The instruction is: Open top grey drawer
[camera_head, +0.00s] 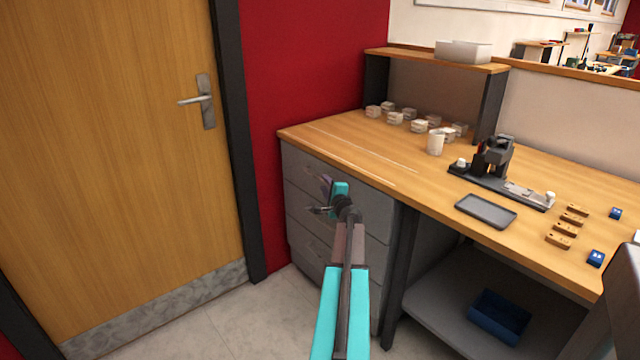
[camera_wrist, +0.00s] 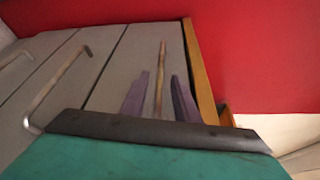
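The grey drawer unit stands under the left end of the wooden workbench, and its top grey drawer (camera_head: 355,192) looks flush with the drawers below. In the wrist view the top drawer face (camera_wrist: 143,62) lies beside the wooden tabletop edge. Its bar handle (camera_wrist: 161,72) shows between my two purple fingers. My gripper (camera_head: 322,197) is at the top drawer's front, with its fingers (camera_wrist: 160,98) apart, one on each side of the handle. A gap shows on both sides, and I cannot tell how deep the handle sits between them. In the head view my gripper hides the handle.
Lower drawers with bar handles (camera_wrist: 62,82) lie beneath the top one. The wooden door (camera_head: 110,150) and red wall (camera_head: 300,70) are to the left. The floor before the drawers is clear.

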